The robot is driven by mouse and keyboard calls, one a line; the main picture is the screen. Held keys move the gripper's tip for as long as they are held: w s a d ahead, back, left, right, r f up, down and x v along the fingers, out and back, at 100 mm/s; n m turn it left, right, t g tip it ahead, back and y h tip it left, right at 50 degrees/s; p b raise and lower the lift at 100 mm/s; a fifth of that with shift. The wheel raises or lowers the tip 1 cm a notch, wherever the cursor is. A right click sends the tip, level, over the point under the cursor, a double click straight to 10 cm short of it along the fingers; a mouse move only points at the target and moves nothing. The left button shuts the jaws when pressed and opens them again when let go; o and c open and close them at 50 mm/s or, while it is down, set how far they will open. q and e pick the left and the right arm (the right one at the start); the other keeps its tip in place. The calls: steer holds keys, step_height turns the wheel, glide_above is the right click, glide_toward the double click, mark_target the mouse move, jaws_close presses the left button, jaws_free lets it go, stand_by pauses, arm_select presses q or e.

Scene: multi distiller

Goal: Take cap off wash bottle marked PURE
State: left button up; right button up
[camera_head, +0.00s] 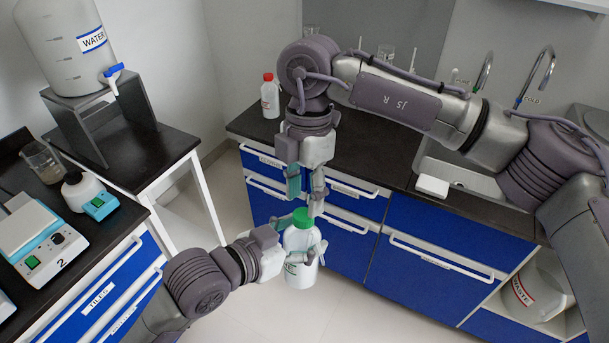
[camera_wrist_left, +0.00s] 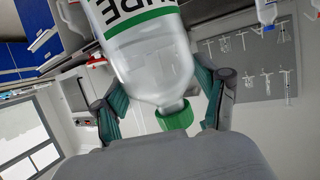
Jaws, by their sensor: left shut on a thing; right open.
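The wash bottle (camera_head: 298,240) is white with a green cap (camera_head: 302,217), held upright in the air in front of the blue cabinets. In the left wrist view the bottle (camera_wrist_left: 152,62) appears inverted, with a green-framed label reading PURE and its green cap (camera_wrist_left: 176,116) on. My left gripper (camera_head: 303,257) is shut around the bottle's body; its fingers flank it in the left wrist view (camera_wrist_left: 160,85). My right gripper (camera_head: 305,192) points down from above, open, with its fingertips just above or beside the cap. I cannot tell whether they touch it.
A red-capped bottle (camera_head: 270,97) stands on the back counter (camera_head: 350,152). A sink (camera_head: 470,178) is at right. A WATER tank (camera_head: 68,40) on a stand and another bottle (camera_head: 85,190) are at left. Open floor (camera_head: 285,315) lies below the held bottle.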

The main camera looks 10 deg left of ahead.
mark_target(303, 213)
steer(key=shift+s+f, duration=0.15)
steer(key=shift+f, duration=0.75)
steer(key=shift+s+f, duration=0.15)
steer(key=shift+f, duration=0.7)
